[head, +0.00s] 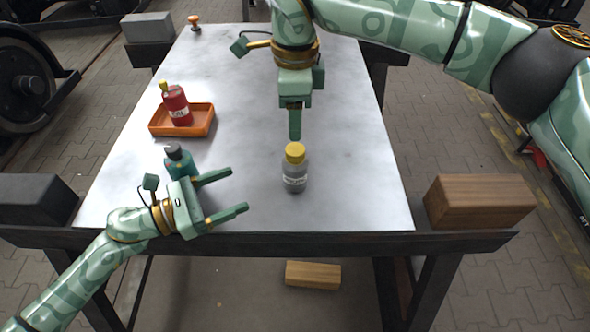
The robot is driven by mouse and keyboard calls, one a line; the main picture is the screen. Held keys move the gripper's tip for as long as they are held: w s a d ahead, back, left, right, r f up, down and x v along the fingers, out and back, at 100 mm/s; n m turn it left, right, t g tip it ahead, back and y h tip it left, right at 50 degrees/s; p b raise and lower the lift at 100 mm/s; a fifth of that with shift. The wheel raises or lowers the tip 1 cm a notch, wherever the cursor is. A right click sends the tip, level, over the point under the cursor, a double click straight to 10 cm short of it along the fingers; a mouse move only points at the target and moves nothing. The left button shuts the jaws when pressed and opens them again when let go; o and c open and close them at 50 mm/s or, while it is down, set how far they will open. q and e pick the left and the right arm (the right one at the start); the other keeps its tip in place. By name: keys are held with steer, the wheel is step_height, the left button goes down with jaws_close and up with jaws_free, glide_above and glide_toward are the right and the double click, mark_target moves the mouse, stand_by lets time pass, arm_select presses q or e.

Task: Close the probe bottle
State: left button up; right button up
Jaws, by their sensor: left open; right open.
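A grey bottle (294,178) with a pale label stands upright near the front middle of the metal table. A yellow cap (295,153) sits on top of it; I cannot tell whether it is tight. The label is too small to read surely. My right gripper (295,136) points down just above the yellow cap. Its fingers line up edge-on, and nothing shows between them. My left gripper (242,193) is open and empty, left of the grey bottle, with its fingers pointing right. The two are apart.
A teal bottle (178,165) with a dark cap stands just behind my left gripper, partly hidden. A red bottle (176,107) stands in an orange tray (194,129). A small orange-topped object (194,22) is at the far left corner. The table's right side (355,170) is clear.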

mark_target(296, 165)
arm_select(q)
steer(key=x, duration=1.5)
steer(key=shift+w+d, duration=0.15)
steer(key=shift+d, duration=0.15)
